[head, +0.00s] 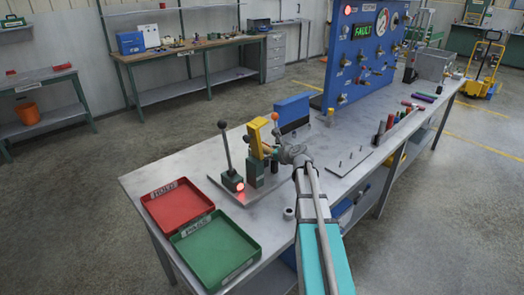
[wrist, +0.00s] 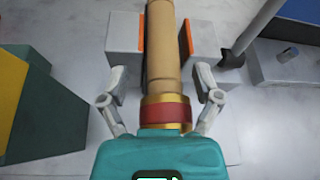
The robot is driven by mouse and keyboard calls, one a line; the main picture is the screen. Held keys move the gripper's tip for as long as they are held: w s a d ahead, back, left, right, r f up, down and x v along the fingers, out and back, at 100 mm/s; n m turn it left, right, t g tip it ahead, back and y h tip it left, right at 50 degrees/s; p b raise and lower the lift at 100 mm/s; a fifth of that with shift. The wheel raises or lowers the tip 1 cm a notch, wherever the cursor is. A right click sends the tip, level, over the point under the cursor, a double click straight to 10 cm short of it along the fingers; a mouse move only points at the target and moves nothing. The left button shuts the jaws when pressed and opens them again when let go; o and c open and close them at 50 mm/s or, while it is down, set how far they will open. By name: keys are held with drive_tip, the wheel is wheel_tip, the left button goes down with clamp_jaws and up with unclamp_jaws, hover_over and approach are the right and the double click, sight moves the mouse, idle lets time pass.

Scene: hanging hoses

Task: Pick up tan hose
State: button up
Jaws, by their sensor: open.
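The tan hose (wrist: 162,55) shows in the wrist view as a thick tan tube with a red band and brass-coloured rings at its near end. It runs straight away between the two sides of my gripper (wrist: 163,35). My gripper is open, with grey finger links left and right of the hose and a gap on each side. Orange-edged grey parts flank the hose farther out. In the head view my gripper (head: 282,152) is low over the bench, and a small tan part of the hose (head: 267,148) shows beside it. The hose's far end is cut off in the wrist view.
A green block with a yellow top (head: 256,142) stands close left of my gripper. Upright levers (head: 226,150) stand near it. Red (head: 176,196) and green (head: 215,240) trays are at the bench's left end. A blue fault panel (head: 362,60) stands behind.

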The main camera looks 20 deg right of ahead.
idle(0.4)
clamp_jaws()
